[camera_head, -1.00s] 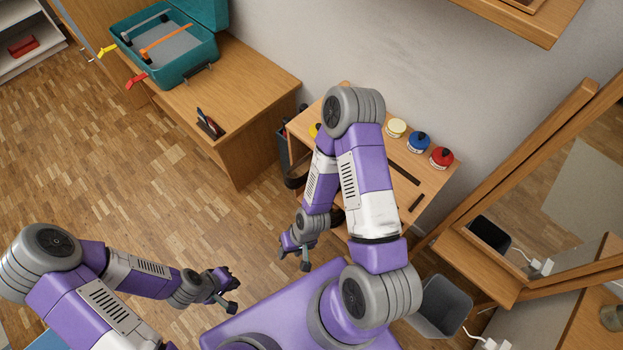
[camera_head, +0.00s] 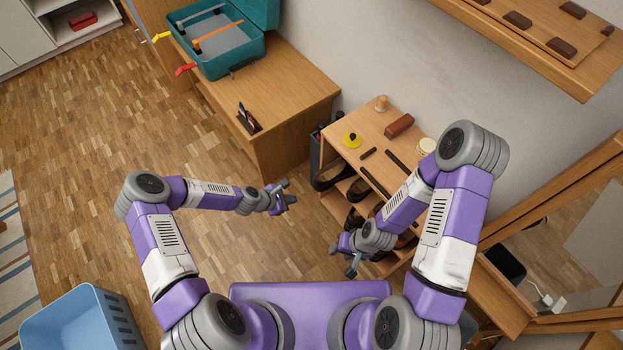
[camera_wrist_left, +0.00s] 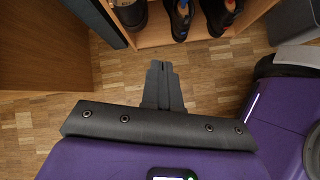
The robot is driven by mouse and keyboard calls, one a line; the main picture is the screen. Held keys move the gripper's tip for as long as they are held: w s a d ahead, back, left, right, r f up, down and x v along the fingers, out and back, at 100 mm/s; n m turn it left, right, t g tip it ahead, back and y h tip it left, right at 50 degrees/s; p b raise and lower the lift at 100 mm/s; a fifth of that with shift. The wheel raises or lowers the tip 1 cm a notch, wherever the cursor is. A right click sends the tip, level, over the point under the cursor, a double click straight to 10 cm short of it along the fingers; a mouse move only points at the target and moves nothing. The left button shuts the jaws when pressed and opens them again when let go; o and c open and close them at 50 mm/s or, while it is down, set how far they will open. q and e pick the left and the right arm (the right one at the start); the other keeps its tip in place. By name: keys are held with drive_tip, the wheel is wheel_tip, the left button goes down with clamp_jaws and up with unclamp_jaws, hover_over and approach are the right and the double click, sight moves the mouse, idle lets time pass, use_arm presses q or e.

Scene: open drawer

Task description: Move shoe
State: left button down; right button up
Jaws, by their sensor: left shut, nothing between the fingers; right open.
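Several dark shoes stand in a wooden shoe rack (camera_head: 350,118). A dark brown shoe (camera_head: 330,176) and another shoe (camera_head: 359,188) sit on its upper shelf, with more shoes below, partly hidden by my right arm. My left gripper (camera_head: 288,195) is shut and empty, in front of the rack and apart from the shoes. It also shows in the left wrist view (camera_wrist_left: 158,68). My right gripper (camera_head: 344,258) is open and empty near the rack's lower front.
A wooden desk (camera_head: 285,95) with a teal case (camera_head: 235,65) stands left of the rack. A brush (camera_head: 399,126) and a yellow-lidded item (camera_head: 352,140) are on the rack top. A blue crate (camera_head: 75,325) is at lower left.

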use_arm(q)
drive_tip(key=w+a+n, duration=0.1)
drive_tip(key=w+n, duration=0.2)
drive_tip(key=b, duration=0.5)
approach(317, 182)
drive_tip(key=shift+n+t, duration=0.4)
drive_tip(key=f, duration=0.1)
drive_tip(key=w+d+f, duration=0.1)
drive_tip(key=f, duration=0.1)
drive_tip(key=d+f, duration=0.1)
drive_tip(key=f, duration=0.1)
drive_tip(key=shift+w+d, duration=0.2)
drive_tip(key=shift+d, duration=0.05)
drive_tip(key=shift+w+d+r, duration=0.1)
drive_tip(key=shift+w+d, duration=0.15)
drive_tip(key=shift+d, duration=0.1)
